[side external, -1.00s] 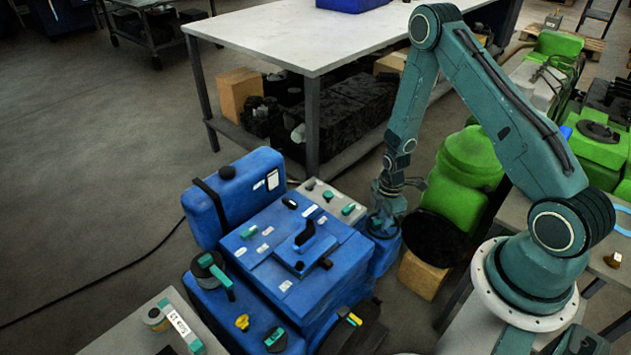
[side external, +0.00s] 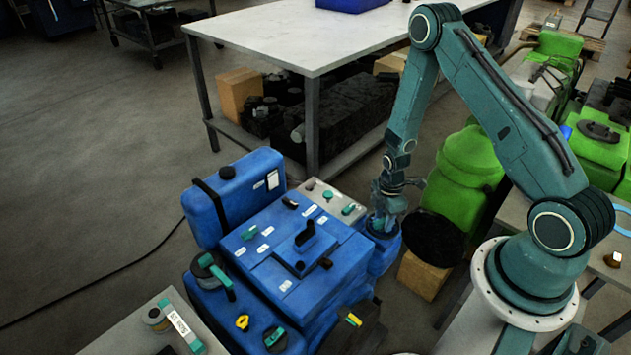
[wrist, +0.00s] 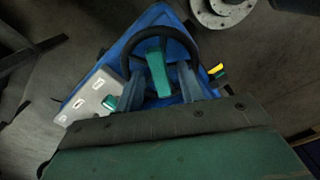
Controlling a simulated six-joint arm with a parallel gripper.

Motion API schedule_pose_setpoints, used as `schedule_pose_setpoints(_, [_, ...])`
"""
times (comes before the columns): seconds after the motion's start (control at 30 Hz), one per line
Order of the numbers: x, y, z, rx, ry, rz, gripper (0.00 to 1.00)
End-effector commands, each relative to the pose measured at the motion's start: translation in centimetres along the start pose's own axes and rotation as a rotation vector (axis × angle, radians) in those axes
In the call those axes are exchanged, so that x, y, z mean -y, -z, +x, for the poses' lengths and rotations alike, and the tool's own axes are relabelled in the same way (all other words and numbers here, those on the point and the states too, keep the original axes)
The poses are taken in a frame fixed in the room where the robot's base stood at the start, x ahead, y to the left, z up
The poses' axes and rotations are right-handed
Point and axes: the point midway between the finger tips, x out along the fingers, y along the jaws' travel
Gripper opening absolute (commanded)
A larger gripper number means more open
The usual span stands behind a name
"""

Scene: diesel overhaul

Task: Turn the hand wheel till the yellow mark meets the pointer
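In the wrist view a black wheel rim (wrist: 178,32) arches over a blue body. A teal bar (wrist: 158,74) stands inside the rim. My gripper (wrist: 160,72) has one blue-grey finger on each side of that bar. I cannot tell whether the fingers touch it. A yellow piece (wrist: 217,70) shows just right of the rim; I cannot tell whether it is the mark. No pointer can be made out for certain. In the side view my gripper (side external: 383,224) points down at the engine's right side, and the wheel under it is mostly hidden.
The blue engine (side external: 258,240) carries a grey panel (side external: 312,191) with teal knobs, close left of my gripper. A green machine (side external: 455,185) and a cardboard box (side external: 422,275) stand close on the right. A white-topped bench (side external: 285,38) is behind.

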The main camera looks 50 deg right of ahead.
Motion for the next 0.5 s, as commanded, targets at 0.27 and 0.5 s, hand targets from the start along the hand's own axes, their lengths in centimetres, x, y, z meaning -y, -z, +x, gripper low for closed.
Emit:
schedule_pose_setpoints(0.27, [-0.1, 0.0, -0.8, 0.0, -0.002, 0.0, 0.38])
schedule_pose_setpoints(0.5, [0.0, 0.0, -2.8, 0.0, -0.002, 0.0, 0.38])
